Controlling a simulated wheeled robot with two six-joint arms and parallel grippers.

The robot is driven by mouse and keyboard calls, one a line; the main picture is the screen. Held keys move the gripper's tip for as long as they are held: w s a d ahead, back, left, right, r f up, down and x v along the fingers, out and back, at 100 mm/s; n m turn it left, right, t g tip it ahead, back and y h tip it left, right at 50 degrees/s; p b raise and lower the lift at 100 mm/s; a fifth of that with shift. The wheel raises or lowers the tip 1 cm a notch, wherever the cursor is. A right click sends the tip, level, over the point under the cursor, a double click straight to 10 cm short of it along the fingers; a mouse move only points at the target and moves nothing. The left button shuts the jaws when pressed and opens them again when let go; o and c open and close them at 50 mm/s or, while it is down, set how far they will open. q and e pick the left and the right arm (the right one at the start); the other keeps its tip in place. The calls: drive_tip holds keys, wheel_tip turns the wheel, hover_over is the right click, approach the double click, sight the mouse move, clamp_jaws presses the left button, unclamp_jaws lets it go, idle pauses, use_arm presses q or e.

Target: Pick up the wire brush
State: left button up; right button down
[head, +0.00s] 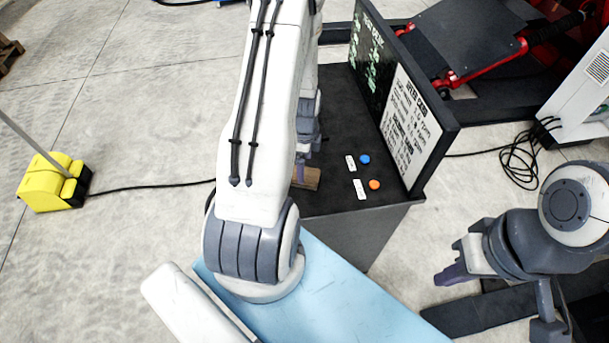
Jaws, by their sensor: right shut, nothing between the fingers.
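A small brown wooden piece, which looks like part of the wire brush (312,179), lies at the near left of the dark console top, mostly hidden behind my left arm. My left gripper (300,172) is just at this piece, pointing down. Its fingers are largely hidden by my arm, so I cannot tell whether they hold the brush. My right gripper (451,276) is at the lower right, shut and empty, well away from the brush and out beyond the console.
The console top (334,195) carries a blue button (365,159) and an orange button (375,185). An upright sign panel (412,125) stands along its right side. A light blue surface (340,300) lies in front. A yellow block (45,185) with a cable stands on the floor at left.

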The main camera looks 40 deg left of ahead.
sight(312, 175)
use_arm(q)
wheel_tip(312, 175, down, 4)
drive_tip(key=shift+w+r+p, duration=0.1)
drive_tip(key=shift+r+p, duration=0.1)
drive_tip(key=shift+p, duration=0.8)
drive_tip(key=shift+a+f, duration=0.1)
drive_tip(key=shift+f, duration=0.6)
drive_tip(key=shift+c, duration=0.3)
clamp_jaws()
drive_tip(key=shift+r, duration=0.15)
